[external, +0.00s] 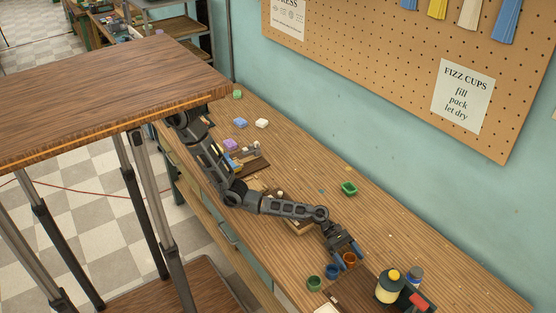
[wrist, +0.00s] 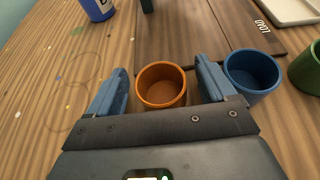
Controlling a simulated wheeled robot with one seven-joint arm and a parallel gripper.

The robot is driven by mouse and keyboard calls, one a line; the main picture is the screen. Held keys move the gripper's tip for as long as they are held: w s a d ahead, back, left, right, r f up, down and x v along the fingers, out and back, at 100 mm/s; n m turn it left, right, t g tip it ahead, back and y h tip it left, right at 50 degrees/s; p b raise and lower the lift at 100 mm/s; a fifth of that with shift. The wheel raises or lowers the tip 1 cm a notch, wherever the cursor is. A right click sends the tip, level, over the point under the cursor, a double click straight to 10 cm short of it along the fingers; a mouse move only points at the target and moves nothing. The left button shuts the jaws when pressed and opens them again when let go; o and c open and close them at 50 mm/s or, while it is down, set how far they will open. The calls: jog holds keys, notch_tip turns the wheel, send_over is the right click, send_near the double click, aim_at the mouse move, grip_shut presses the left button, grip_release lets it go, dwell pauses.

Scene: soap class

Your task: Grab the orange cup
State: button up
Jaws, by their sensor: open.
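The orange cup (wrist: 161,86) stands upright between the two blue fingers of my gripper (wrist: 158,92) in the wrist view. The fingers are open, with a gap on each side of the cup. In the external view the orange cup (external: 350,259) shows at the fingertips of my gripper (external: 347,249), low over the workbench. A blue cup (wrist: 251,75) stands just right of the right finger in the wrist view. It also shows in the external view (external: 332,272).
A green cup (external: 314,283) stands beyond the blue cup. A dark brown board (wrist: 185,25) lies on the bench close by. A yellow-topped bottle (external: 389,287) stands to the right in the external view.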

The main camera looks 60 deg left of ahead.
jog(key=shift+c, duration=0.5)
jog(key=c, duration=0.9)
jog(key=shift+c, duration=0.2)
